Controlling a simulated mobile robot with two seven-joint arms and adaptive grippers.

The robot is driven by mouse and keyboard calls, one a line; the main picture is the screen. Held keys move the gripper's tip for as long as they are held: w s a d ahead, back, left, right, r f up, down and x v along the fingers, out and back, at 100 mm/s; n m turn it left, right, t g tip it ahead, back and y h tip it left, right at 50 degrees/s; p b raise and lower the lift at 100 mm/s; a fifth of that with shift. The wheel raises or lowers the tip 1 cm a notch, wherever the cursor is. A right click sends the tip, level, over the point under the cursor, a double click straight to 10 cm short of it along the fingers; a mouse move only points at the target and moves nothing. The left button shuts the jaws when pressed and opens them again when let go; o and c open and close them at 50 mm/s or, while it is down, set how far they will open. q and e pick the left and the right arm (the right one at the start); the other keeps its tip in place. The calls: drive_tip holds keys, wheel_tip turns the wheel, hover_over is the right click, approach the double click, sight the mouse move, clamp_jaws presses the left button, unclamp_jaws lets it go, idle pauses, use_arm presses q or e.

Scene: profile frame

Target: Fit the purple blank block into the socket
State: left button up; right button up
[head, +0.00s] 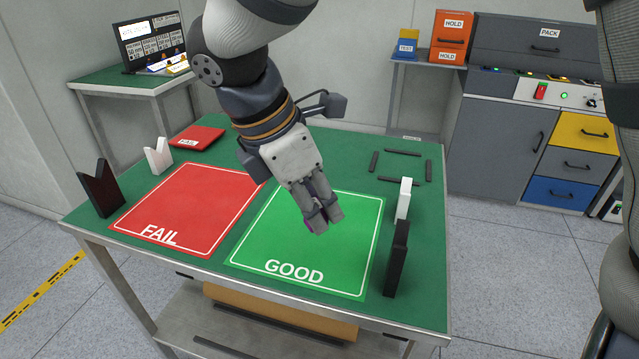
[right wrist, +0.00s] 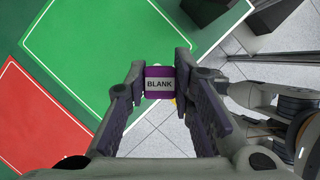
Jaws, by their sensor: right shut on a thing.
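My right gripper (head: 322,214) is shut on the purple blank block (right wrist: 160,82), held between its fingertips above the green GOOD mat (head: 262,250). The block's white BLANK label faces the right wrist camera. In the head view only a small purple edge of the block (head: 308,226) shows past the fingers. No socket is labelled as such. Several dark bars (head: 402,181) outline a square patch on the table's far right, which may be it; I cannot tell. My left gripper is in neither view.
A red FAIL mat (head: 160,212) lies left of the green one. A dark notched upright (head: 101,188) and a white one (head: 158,156) stand at the left. A white upright (head: 404,198) and a black one (head: 397,258) stand near the table's right edge. A red plate (head: 197,138) lies behind.

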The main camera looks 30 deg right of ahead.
drive_tip(key=shift+s+a+r, duration=0.25)
drive_tip(key=shift+s+a, duration=0.05)
drive_tip(key=shift+s, duration=0.1)
drive_tip(key=shift+s+a+f, duration=0.1)
drive_tip(key=shift+f, duration=0.1)
drive_tip(key=f+m+g+y, duration=0.1)
drive_tip(key=f+m, duration=0.2)
drive_tip(key=m, duration=0.2)
drive_tip(key=a+f+m+g+y, duration=0.1)
drive_tip(key=f+m, duration=0.2)
drive_tip(key=m, duration=0.2)
drive_tip(key=s+a+f+m+g+y, duration=0.1)
drive_tip(key=f+m+g+y, duration=0.1)
drive_tip(key=f+m, duration=0.2)
drive_tip(key=shift+a+m, duration=0.1)
drive_tip(key=shift+m, duration=0.9)
drive_tip(key=shift+a+f+m, duration=0.1)
drive_tip(key=shift+f+m, duration=0.2)
drive_tip(key=shift+m, duration=0.2)
